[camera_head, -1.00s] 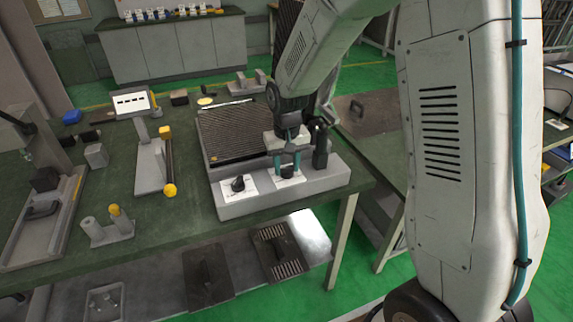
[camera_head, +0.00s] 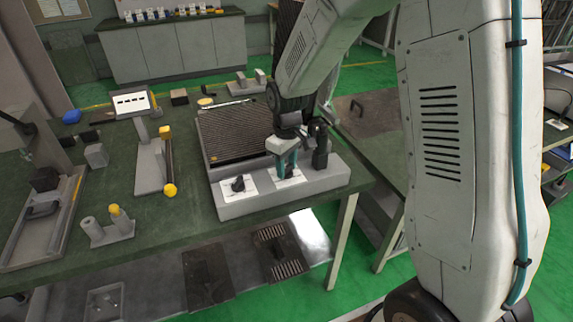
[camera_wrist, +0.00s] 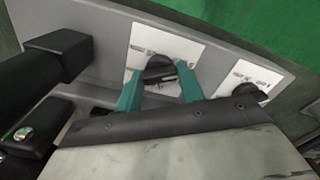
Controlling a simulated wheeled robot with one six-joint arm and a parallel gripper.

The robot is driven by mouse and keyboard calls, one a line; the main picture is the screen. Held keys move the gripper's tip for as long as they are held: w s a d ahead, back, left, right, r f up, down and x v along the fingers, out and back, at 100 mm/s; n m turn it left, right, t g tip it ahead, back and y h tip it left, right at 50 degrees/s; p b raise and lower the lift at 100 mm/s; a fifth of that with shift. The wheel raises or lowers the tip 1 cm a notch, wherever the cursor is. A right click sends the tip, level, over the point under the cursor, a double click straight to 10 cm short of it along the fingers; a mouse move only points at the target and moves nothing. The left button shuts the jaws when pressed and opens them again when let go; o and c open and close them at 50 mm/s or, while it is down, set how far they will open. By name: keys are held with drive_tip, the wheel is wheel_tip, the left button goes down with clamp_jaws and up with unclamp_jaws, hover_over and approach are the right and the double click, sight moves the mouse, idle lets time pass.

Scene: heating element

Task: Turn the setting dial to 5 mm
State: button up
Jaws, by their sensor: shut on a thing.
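A grey heating unit (camera_head: 318,186) stands on the green table, with two black dials on white scale plates along its front. My gripper (camera_head: 285,174) points down at the right-hand dial. In the wrist view its teal fingers (camera_wrist: 161,80) are shut on this dial (camera_wrist: 158,65), one on each side. In the head view the fingers hide most of that dial. The left-hand dial (camera_head: 238,184) is free and also shows in the wrist view (camera_wrist: 250,92). The markings on the plates are too small to read, so I cannot tell the setting.
A dark ribbed plate (camera_head: 232,135) lies behind the dials. A black upright part (camera_head: 320,145) stands close to the right of my gripper. A stand with yellow knobs (camera_head: 152,165) and a small grey holder (camera_head: 108,228) are to the left.

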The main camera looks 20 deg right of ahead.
sight(287, 167)
drive_tip(key=shift+w, duration=0.1)
idle(0.3)
drive_tip(key=o, duration=1)
wheel_tip(287, 167, up, 8)
drive_tip(key=shift+f, duration=0.1)
drive_tip(key=s+d+r+m, duration=0.1)
drive_tip(key=s+r, duration=0.3)
drive_tip(key=s, duration=0.6)
drive_tip(key=s+d+r+m+t, duration=0.1)
drive_tip(key=s+r+m, duration=0.2)
drive_tip(key=s, duration=0.7)
drive_tip(key=s+d+r+m, duration=0.1)
drive_tip(key=s+r, duration=0.4)
drive_tip(key=s, duration=0.5)
drive_tip(key=shift+s+m, duration=0.35)
drive_tip(key=shift+m, duration=0.15)
